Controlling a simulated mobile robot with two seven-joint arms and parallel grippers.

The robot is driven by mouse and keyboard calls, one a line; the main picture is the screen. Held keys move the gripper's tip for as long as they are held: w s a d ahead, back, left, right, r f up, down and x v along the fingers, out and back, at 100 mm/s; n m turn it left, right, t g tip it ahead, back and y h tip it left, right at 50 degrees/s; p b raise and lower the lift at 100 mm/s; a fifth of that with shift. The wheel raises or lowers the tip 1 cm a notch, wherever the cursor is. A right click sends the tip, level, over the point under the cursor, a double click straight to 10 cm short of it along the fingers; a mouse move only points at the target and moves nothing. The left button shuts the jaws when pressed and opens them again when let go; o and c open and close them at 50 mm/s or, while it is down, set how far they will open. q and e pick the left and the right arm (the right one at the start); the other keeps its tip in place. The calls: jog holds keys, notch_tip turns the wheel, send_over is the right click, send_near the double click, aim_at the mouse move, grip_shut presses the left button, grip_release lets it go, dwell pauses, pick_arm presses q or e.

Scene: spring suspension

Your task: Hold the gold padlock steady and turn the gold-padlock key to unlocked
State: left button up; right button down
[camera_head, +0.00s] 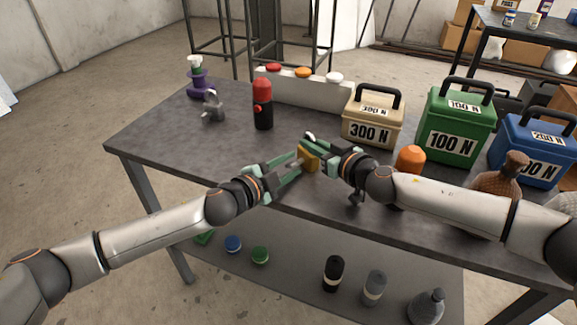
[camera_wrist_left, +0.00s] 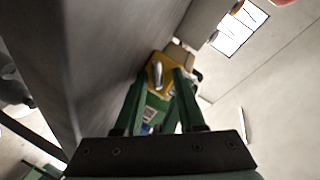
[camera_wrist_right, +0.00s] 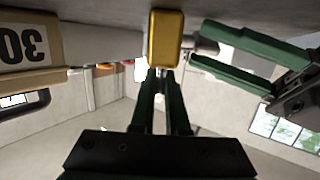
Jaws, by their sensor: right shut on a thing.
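The gold padlock (camera_head: 309,159) is held up above the front part of the table. My right gripper (camera_head: 320,153) is shut on it; the padlock (camera_wrist_right: 166,38) also shows at the fingertips in the right wrist view. My left gripper (camera_head: 294,171) faces the padlock from the left. Its two green fingers stand apart. In the right wrist view a small grey piece, likely the key (camera_wrist_right: 204,47), sticks out from the padlock towards the gap between the left fingers. In the left wrist view the padlock (camera_wrist_left: 155,88) lies just beyond the fingertips. The key's exact angle cannot be told.
On the dark table (camera_head: 150,134) stand a red and black flashlight-like item (camera_head: 263,106), a beige 300 N box (camera_head: 372,121), a green 100 N box (camera_head: 455,125) and a blue box (camera_head: 532,148). An orange-topped item (camera_head: 409,158) is close to my right arm. The left part is mostly clear.

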pick_arm(q)
jog(key=shift+s+f, duration=0.1)
jog(key=shift+f, duration=0.1)
jog(key=shift+s+a, duration=0.35)
jog(key=shift+s, duration=0.1)
jog(key=shift+r+v, duration=0.15)
jog(key=shift+v, duration=1.55)
jog(key=shift+r+v, duration=0.2)
jog(key=shift+v, duration=1.55)
jog(key=shift+w, duration=0.1)
